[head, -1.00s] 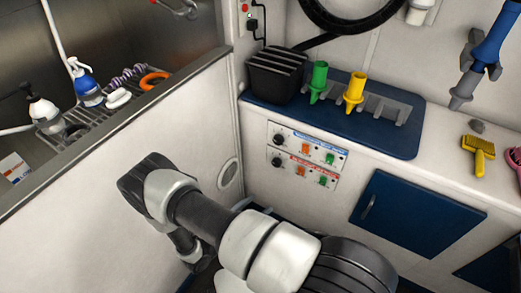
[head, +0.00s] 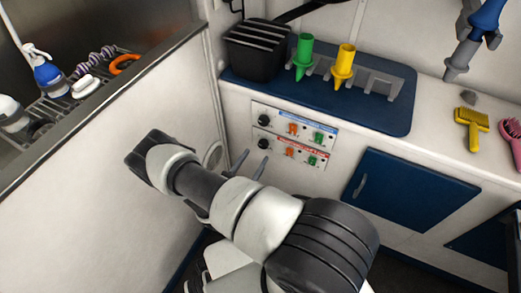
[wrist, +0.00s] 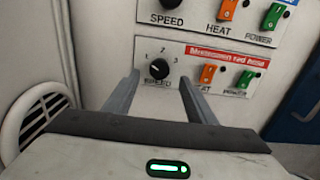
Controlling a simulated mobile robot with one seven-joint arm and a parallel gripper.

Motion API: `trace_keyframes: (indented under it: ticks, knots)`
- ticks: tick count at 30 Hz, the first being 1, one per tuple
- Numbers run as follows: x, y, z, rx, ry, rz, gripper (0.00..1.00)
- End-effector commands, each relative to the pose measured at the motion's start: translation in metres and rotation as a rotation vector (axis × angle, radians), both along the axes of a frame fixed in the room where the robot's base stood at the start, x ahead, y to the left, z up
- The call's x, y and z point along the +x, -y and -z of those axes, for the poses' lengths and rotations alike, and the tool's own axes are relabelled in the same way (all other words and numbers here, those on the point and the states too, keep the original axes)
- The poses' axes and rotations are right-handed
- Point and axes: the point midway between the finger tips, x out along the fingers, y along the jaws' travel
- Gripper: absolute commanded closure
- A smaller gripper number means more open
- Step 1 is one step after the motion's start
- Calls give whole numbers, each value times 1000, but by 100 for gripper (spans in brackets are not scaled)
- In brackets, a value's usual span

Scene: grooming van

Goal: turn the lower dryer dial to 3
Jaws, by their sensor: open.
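The lower dryer dial (wrist: 158,69) is a round black knob on the red-labelled panel (wrist: 225,62), with 1, 2 and 3 printed around its top. Its small white mark seems to point up and left, towards the 1 side. The dial also shows in the head view (head: 264,144). My gripper (wrist: 160,78) is open, its two grey fingers pointing at the panel with the dial between them in the wrist view. In the head view my gripper (head: 252,163) is just below and left of the dial. I see no contact; the remaining gap is hard to judge.
The upper speed dial (wrist: 168,5) is directly above. Orange heat switches (wrist: 207,75) and green power switches (wrist: 245,80) sit to the right. A round vent (wrist: 42,118) is at left. The partition wall (head: 120,150) stands close left of my arm; a blue cabinet door (head: 410,190) is right.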

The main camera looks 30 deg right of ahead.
Motion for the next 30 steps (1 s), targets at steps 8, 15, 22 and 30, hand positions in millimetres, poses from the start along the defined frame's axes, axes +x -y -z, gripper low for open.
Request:
trace_keyframes:
  ticks: [8,15,22,30]
  knots:
    - [28,36,1,1,2,3,49]
    - [36,45,0,1,-1,1,49]
    - [36,45,0,1,-1,1,52]
    - [35,45,0,1,-1,1,90]
